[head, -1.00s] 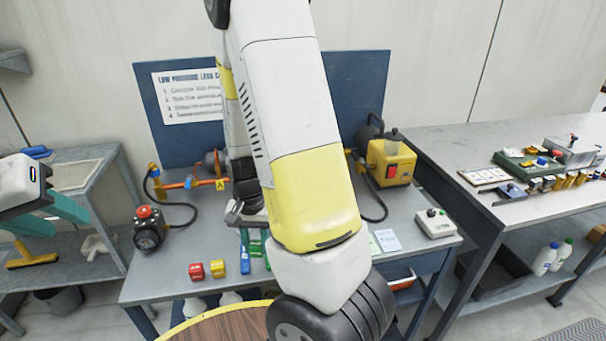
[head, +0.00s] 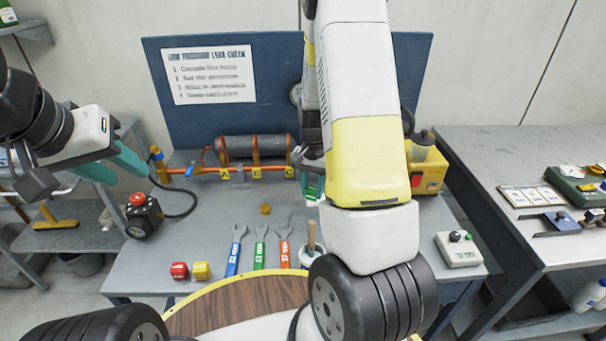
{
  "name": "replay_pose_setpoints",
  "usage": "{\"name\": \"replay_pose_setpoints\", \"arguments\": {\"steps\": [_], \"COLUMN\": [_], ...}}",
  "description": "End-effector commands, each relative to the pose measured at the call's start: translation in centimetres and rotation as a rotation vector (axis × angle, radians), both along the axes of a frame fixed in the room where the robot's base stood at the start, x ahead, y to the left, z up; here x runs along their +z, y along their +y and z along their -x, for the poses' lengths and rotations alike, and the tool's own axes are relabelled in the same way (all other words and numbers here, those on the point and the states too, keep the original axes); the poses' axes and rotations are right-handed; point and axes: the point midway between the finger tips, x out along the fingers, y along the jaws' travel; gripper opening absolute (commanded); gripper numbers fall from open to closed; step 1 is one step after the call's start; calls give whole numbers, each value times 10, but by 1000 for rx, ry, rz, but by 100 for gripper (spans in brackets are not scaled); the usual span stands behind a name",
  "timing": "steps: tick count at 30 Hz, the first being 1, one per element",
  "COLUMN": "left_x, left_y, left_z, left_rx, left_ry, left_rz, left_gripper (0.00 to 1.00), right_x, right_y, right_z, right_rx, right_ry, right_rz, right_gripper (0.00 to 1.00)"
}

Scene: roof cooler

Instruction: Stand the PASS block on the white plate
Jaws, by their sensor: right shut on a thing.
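My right gripper (head: 312,188) is beyond my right forearm, over the bench and below the pipe's right end. It is shut on a green thing (head: 312,187), which I take to be the PASS block; its lettering is too small to read. My arm hides part of it, so I cannot tell whether it touches the bench. I cannot make out the white plate; my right arm covers that part of the bench. My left gripper (head: 112,168), with teal fingers, is open and empty at the left, above the bench's left end.
A red block (head: 179,271) and a yellow block (head: 201,271) sit at the front left. Three wrenches, blue (head: 233,258), green (head: 259,255) and orange (head: 285,254), lie mid-bench. An orange pipe (head: 210,171) runs behind. A grey button box (head: 459,249) stands at the right.

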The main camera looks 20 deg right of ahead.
Motion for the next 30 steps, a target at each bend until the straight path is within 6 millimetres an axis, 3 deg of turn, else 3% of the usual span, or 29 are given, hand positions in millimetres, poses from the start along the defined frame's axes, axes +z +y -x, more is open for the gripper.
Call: {"name": "replay_pose_setpoints", "arguments": {"steps": [3,12,18,29,30], "left_x": [0,0,0,0,0], "left_y": [0,0,0,0,0], "left_z": [0,0,0,0,0], "left_rx": [0,0,0,0,0], "left_ry": [0,0,0,0,0], "left_rz": [0,0,0,0,0], "left_gripper": [38,38,38,38,38], "right_x": [-3,-5,-37,-42,-43], "right_y": [-16,-31,-29,-29,-29], "right_z": [-18,-36,-34,-34,-34], "right_rx": [-1,0,1,1,2], "right_ry": [0,1,3,1,1], "right_rz": [0,0,-1,-1,-1], "right_gripper": [0,0,0,0,32]}}
